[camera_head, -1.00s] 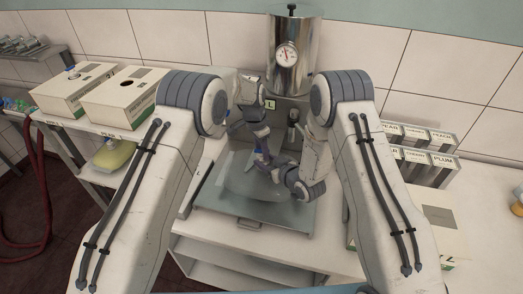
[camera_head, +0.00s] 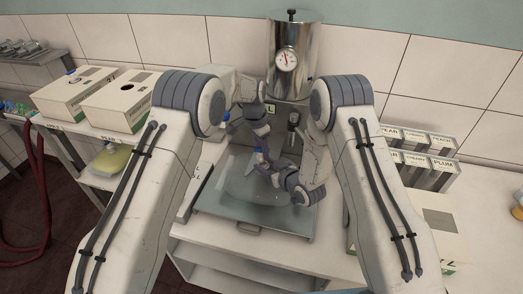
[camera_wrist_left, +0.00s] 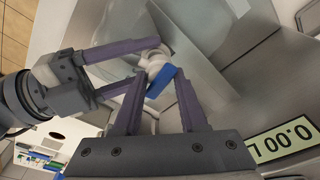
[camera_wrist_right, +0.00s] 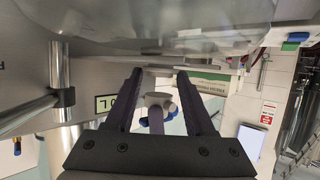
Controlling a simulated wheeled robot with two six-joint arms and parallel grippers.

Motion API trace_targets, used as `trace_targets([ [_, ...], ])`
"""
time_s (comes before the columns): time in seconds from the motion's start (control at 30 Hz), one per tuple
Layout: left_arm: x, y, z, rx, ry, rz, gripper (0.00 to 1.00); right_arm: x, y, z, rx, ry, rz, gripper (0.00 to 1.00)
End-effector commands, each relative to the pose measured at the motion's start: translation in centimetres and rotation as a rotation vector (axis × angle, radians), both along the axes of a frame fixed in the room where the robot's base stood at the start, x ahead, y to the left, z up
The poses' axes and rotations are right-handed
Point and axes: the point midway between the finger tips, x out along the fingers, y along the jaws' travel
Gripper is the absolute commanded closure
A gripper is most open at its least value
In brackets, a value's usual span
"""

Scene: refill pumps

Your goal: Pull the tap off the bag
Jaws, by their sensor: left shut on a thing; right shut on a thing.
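The clear bag (camera_head: 262,190) lies on the grey tray (camera_head: 245,228); it fills the top of the right wrist view (camera_wrist_right: 150,18). The tap, white with a blue part (camera_wrist_left: 160,82), is between the fingers of my left gripper (camera_wrist_left: 160,88), which is shut on it. My right gripper (camera_wrist_right: 162,85) reaches in from the other side and is shut on the white neck (camera_wrist_right: 157,99) of the bag. The two grippers are very close together. I cannot tell whether tap and neck still touch. In the head view my wrists hide most of both.
A steel tank with a gauge (camera_head: 293,62) stands behind the tray. Two cartons (camera_head: 122,102) and a yellow bag (camera_head: 114,160) are on the left. Labelled boxes (camera_head: 418,158) stand on the right. The front of the white bench is clear.

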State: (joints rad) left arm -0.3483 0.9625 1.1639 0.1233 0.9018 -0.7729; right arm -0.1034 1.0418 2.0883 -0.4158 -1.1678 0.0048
Motion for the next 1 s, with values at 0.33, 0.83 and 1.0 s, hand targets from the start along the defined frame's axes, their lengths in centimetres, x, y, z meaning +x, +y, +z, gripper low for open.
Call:
trace_targets([
  [0.33,0.1,0.0,2.5,-0.002,-0.003,-0.001,1.00,-0.1,-0.5,-0.3,-0.003,0.010,-0.013,1.00],
  [0.83,0.0,0.0,4.0,0.000,0.000,0.000,1.00,0.0,-0.4,-0.2,-0.002,0.007,-0.009,0.11],
  [1.0,0.0,0.1,4.0,0.000,0.000,0.002,1.00,0.0,-0.1,-0.1,-0.001,0.003,-0.004,0.11],
])
